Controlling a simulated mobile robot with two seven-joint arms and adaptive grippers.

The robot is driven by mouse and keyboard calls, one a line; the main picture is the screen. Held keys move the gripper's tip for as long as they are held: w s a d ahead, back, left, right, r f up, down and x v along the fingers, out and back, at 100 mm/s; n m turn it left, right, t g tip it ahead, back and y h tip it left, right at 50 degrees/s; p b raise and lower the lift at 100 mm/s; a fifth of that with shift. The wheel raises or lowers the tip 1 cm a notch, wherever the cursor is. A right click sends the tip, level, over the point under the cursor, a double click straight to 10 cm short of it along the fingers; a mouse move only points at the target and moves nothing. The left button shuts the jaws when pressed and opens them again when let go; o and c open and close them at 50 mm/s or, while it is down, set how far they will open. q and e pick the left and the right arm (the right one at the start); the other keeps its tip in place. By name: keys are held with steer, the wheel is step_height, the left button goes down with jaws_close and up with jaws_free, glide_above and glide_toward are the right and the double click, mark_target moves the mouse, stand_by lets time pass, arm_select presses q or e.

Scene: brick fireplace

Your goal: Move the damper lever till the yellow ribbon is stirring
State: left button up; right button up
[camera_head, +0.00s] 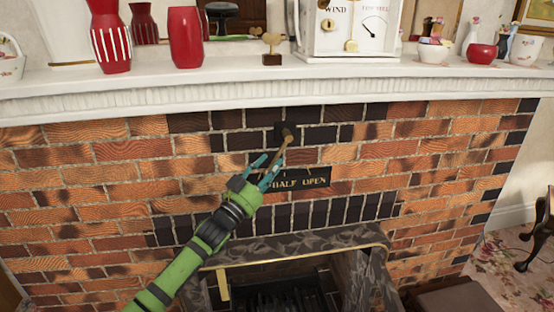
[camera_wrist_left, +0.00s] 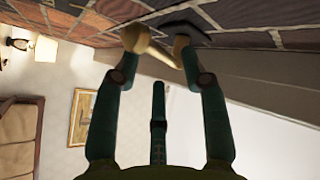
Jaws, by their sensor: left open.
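The brass damper lever (camera_head: 281,151) slants down and slightly left from its dark pivot on the brick chimney breast; it also shows in the left wrist view (camera_wrist_left: 158,52). Its lower end is partly hidden by my left gripper (camera_head: 264,168). That gripper is open, its fingers at the lever's lower part, and in the wrist view (camera_wrist_left: 158,42) the lever crosses between the fingertips. I cannot tell whether they touch. A dark plate (camera_head: 303,182) behind reads "HALF OPEN", partly covered. A narrow yellow strip, seemingly the ribbon (camera_head: 223,284), hangs nearly straight at the firebox opening's left. My right gripper is out of view.
The white mantel shelf (camera_head: 200,85) above carries red vases (camera_head: 186,38), a small bird figure (camera_head: 272,48), a white dial box (camera_head: 350,27) and bowls. The marble fire surround (camera_head: 300,243) juts out below. Bare brick lies either side of the lever.

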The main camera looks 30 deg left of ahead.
arm_select(q)
steer(key=shift+x, duration=1.85)
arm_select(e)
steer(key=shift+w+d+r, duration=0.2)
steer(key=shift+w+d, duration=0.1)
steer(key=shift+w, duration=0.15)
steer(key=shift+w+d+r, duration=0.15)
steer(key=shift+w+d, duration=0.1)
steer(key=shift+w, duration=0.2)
arm_select(q)
steer(key=shift+f, duration=0.1)
jaws_close()
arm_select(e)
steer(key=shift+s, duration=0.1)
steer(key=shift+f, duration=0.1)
